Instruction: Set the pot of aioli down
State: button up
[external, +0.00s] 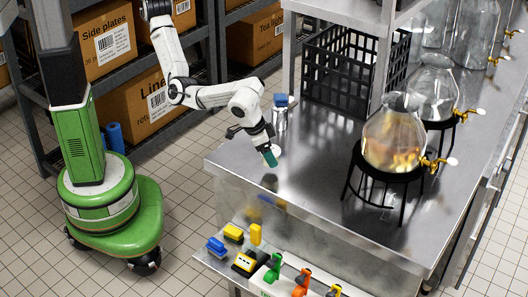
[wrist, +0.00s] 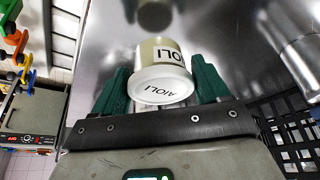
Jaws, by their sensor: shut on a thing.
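The pot of aioli (wrist: 162,72) is a small white tub with "AIOLI" lettering on its side and lid. In the wrist view it sits between the two dark green fingers of my gripper (wrist: 160,84), which is shut on it. In the external view my gripper (external: 269,156) points down over the near left part of the steel counter (external: 310,190), and only a pale bit of the pot (external: 277,150) shows beside the fingers. The pot is at or just above the counter top; I cannot tell whether it touches.
A clear container with a blue top (external: 281,112) stands just behind my gripper. A black crate (external: 338,72) is further back. Glass dispensers with taps, one on a black stand (external: 394,140), fill the right side. The counter's front is clear.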

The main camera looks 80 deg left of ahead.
jog(key=shift+f+p, duration=0.3)
jog(key=shift+f, duration=1.3)
jog(key=shift+f, duration=0.1)
jog(key=o, duration=1.1)
jog(key=v, duration=1.2)
jog(key=shift+b, duration=0.3)
